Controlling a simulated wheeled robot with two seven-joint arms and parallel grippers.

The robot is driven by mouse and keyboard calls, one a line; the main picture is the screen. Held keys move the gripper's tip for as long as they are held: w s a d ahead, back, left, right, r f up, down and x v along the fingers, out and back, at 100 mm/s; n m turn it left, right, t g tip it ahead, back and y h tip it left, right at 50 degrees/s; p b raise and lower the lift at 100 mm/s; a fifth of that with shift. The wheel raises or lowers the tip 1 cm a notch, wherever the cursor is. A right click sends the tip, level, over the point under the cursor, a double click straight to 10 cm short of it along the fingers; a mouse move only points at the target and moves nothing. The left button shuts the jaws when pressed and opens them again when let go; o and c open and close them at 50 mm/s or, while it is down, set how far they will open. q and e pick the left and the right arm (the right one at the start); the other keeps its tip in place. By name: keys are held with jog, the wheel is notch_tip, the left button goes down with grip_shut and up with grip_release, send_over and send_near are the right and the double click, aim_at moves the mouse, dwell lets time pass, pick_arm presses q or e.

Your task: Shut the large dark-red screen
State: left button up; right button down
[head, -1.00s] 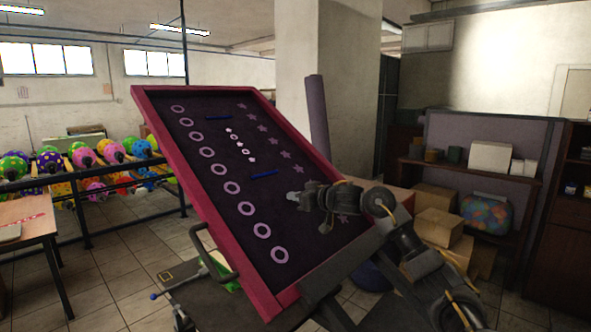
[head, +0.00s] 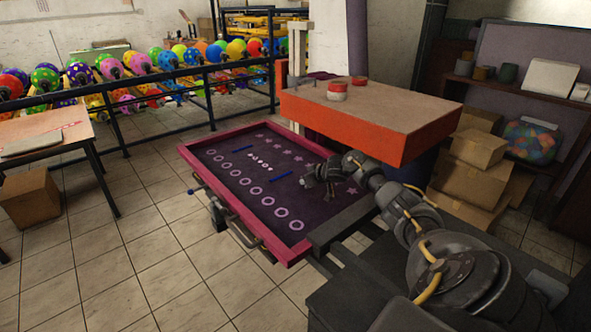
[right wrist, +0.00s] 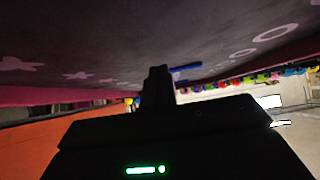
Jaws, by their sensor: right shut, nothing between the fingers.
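The large dark-red screen (head: 209,179) lies low and close to flat in the head view, its dark mesh showing rings, stars and two blue bars. A handle (head: 232,217) sits on its front-left side. My right gripper (head: 306,185) is shut and empty, over the right half of the mesh. In the right wrist view the dark mesh (right wrist: 125,45) fills the top, close to the gripper (right wrist: 160,78); I cannot tell whether they touch. My left gripper is not in view.
An orange block-like machine (head: 365,125) with red knobs stands behind the screen. Cardboard boxes (head: 478,148) are stacked at right. A balloon rack (head: 190,80) is at the back, a wooden table (head: 45,140) at left. Tiled floor is clear at front left.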

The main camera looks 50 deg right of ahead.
aim_at(307, 192)
notch_tip(307, 192, down, 3)
jog(key=shift+f+b, duration=0.1)
jog(key=shift+b, duration=0.35)
jog(key=shift+s+a+f, duration=0.2)
jog(key=shift+f, duration=0.1)
jog(key=shift+s+a+f, duration=0.1)
jog(key=shift+a+f, duration=0.1)
jog(key=shift+f, duration=0.2)
jog(key=r+p, duration=0.6)
jog(key=shift+w+d, duration=0.3)
jog(key=shift+w, duration=0.1)
jog(key=b+v, duration=0.1)
jog(key=v, duration=0.9)
jog(key=shift+w+r, duration=0.25)
jog(key=shift+r, duration=0.2)
